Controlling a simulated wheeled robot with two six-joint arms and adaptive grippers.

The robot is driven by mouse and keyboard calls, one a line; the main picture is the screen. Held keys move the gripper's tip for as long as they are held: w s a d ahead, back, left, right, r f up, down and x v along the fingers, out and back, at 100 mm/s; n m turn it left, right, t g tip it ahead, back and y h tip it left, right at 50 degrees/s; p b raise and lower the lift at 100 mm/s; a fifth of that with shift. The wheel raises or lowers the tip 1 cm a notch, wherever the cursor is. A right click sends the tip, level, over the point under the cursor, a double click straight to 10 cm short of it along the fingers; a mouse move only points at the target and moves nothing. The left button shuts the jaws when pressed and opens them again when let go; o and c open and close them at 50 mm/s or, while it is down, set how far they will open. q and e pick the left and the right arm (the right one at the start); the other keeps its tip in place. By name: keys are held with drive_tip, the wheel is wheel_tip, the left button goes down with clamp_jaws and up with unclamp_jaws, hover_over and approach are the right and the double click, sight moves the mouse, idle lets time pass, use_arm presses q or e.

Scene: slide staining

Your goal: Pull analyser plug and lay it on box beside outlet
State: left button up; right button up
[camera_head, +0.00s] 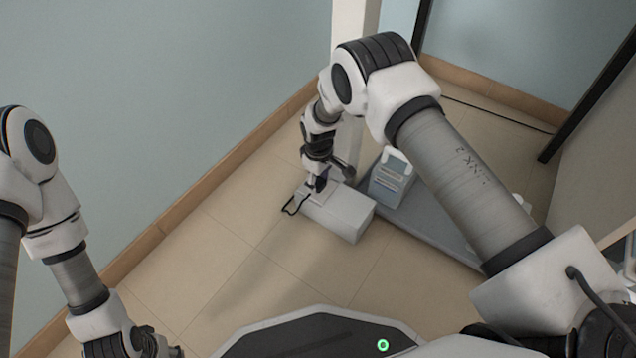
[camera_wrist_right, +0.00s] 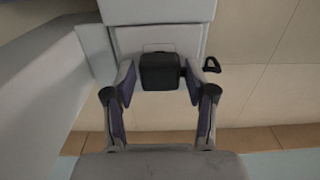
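The black plug (camera_wrist_right: 160,72) sits at the near end of the pale box in the right wrist view, against a light panel. My right gripper (camera_head: 318,181) points down over the box's far-left end. In the wrist view its two fingers (camera_wrist_right: 160,84) stand on either side of the plug, with a small gap at each side, so it is open. My left gripper (camera_head: 158,348) is at the bottom edge of the head view, partly cut off, and its fingers are unclear. I cannot make out the outlet.
A white post (camera_head: 350,140) rises just behind the box. A grey platform (camera_head: 425,215) with a blue-grey container (camera_head: 388,182) lies to the right. The wall and wooden skirting (camera_head: 215,185) run along the left. Tiled floor (camera_head: 235,255) in front of the box is clear.

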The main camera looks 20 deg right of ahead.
sight(319, 181)
clamp_jaws()
drive_tip(key=shift+r+p, duration=2.7)
drive_tip(key=shift+r, duration=0.35)
